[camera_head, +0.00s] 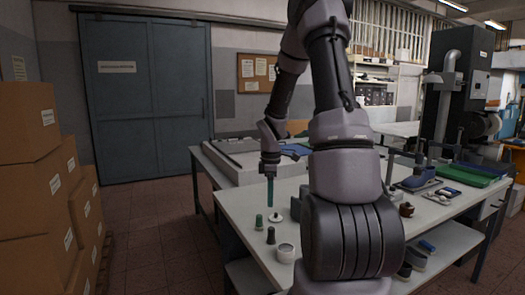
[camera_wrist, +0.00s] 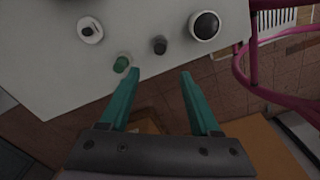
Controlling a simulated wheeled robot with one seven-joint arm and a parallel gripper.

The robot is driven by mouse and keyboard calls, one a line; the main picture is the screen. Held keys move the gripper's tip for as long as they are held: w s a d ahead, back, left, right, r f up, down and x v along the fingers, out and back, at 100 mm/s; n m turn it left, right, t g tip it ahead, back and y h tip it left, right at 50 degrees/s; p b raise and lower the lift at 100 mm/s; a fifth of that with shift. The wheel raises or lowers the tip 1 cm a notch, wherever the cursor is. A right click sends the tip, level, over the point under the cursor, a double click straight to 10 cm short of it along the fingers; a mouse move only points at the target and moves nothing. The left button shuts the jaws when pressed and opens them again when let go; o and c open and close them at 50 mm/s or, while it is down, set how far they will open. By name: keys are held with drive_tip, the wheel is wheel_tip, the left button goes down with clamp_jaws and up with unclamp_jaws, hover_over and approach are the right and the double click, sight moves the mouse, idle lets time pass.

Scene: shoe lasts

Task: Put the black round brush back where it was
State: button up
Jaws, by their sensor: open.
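A small dark round piece (camera_head: 270,236), which looks like the black round brush, stands on the white table near its left edge. In the wrist view it (camera_wrist: 160,45) lies just beyond the space between my fingertips, apart from them. My gripper (camera_head: 270,203) has teal fingers, points down and is above the table's left part. In the wrist view my gripper (camera_wrist: 160,73) is open, with nothing between its fingers. A similar green piece (camera_head: 259,221) stands beside the dark one, and it also shows near the left fingertip (camera_wrist: 122,64).
A white jar with a dark inside (camera_head: 286,252) and a white disc with a dark knob (camera_head: 276,216) stand close by. The white table (camera_head: 240,208) ends just left of these pieces. Stacked cardboard boxes (camera_head: 35,180) stand at the left. A brown pot (camera_head: 407,210) is farther right.

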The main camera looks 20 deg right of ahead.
drive_tip(key=s+a+r+m+t, duration=0.2)
drive_tip(key=s+a+r+m, duration=0.15)
drive_tip(key=r, duration=0.55)
drive_tip(key=s+a+r+m+t, duration=0.1)
drive_tip(key=s+a+r+m, duration=0.3)
drive_tip(key=r, duration=0.5)
drive_tip(key=s+a+r+m+t+y, duration=0.2)
drive_tip(key=s+a+r+m+t, duration=0.2)
drive_tip(key=s+r+m, duration=0.5)
drive_tip(key=s+a, duration=0.1)
drive_tip(key=s, duration=0.2)
drive_tip(key=shift+a+r, duration=0.2)
